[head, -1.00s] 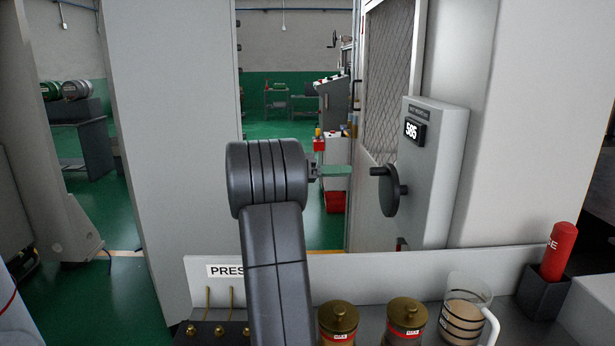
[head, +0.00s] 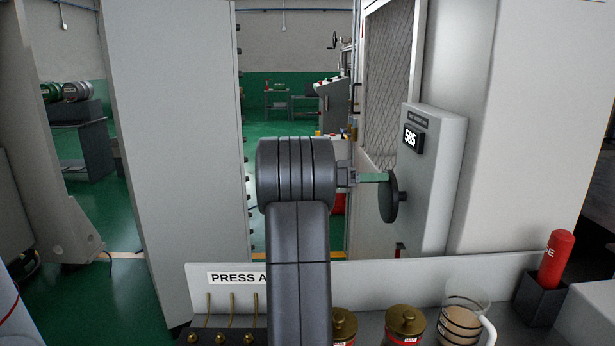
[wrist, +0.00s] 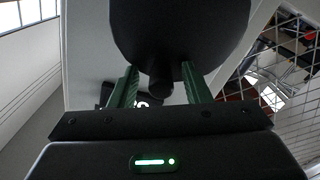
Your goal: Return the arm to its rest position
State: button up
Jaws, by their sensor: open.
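My arm reaches up through the middle of the head view. My gripper (head: 376,177), with green fingers, points right at the black round handwheel (head: 390,205) on the grey box (head: 440,160). In the wrist view my gripper (wrist: 160,78) is open, with one finger on each side of the wheel's short dark handle (wrist: 160,82). Dark gaps show between the handle and the fingers, and I see no grip on it. The disc of the wheel (wrist: 180,30) fills the top middle there. In the head view the handle is hidden behind the fingers.
A bench below holds brass-lidded jars (head: 405,320), a glass jug (head: 462,318) and a red cylinder (head: 556,258) in a dark holder. A large grey panel (head: 175,150) stands at left; a mesh panel (head: 388,85) stands behind.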

jog(key=shift+s+a+r+m+p, duration=0.2)
jog(key=shift+s+m+p, duration=0.2)
jog(key=shift+m, duration=0.2)
jog(key=shift+s+d+f+m+p, duration=0.15)
jog(key=shift+s+f+m+p, duration=0.1)
jog(key=shift+m+p, duration=0.5)
